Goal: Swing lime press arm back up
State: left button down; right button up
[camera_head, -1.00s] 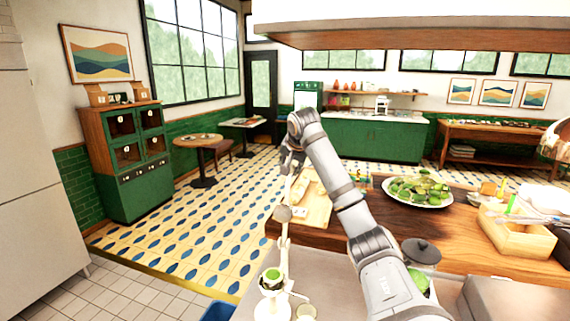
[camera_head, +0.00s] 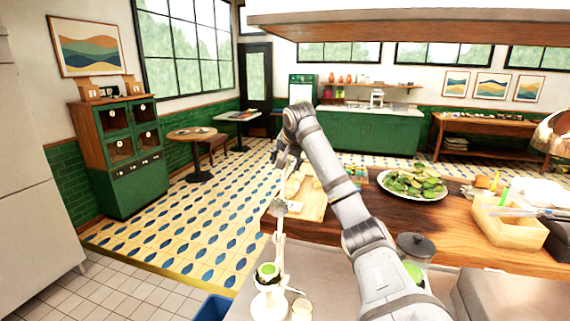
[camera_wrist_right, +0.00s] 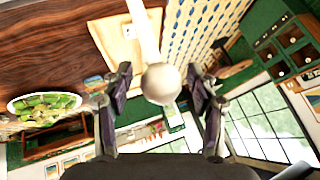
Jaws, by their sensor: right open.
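The white lime press (camera_head: 270,304) stands on the counter at the bottom centre of the head view. A green lime half (camera_head: 268,270) sits in its cup. The press arm (camera_head: 280,236) is raised, close to upright, with a round greyish part (camera_head: 280,208) partway up. My right gripper (camera_head: 287,158) is at the top of the arm, partly hidden by its own wrist. In the right wrist view, a white ball knob (camera_wrist_right: 160,84) shows between the spread fingers of the right gripper, with gaps on both sides. My left gripper is out of view.
A cutting board (camera_head: 312,207), a plate of limes (camera_head: 413,184) and a wooden crate (camera_head: 508,227) are on the wooden counter. A dark-lidded jar (camera_head: 414,246) stands beside my right forearm. A small glass (camera_head: 302,308) is close to the press. A blue bin (camera_head: 215,308) is at the left.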

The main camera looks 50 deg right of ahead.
jog(key=shift+s+r, duration=0.1)
jog(key=shift+r, duration=0.05)
jog(key=shift+s+a+r, duration=0.15)
jog(key=shift+r, duration=0.15)
jog(key=v, duration=0.6)
jog(key=shift+s+a+r, duration=0.2)
jog(key=shift+d, duration=0.1)
jog(key=shift+f, duration=0.1)
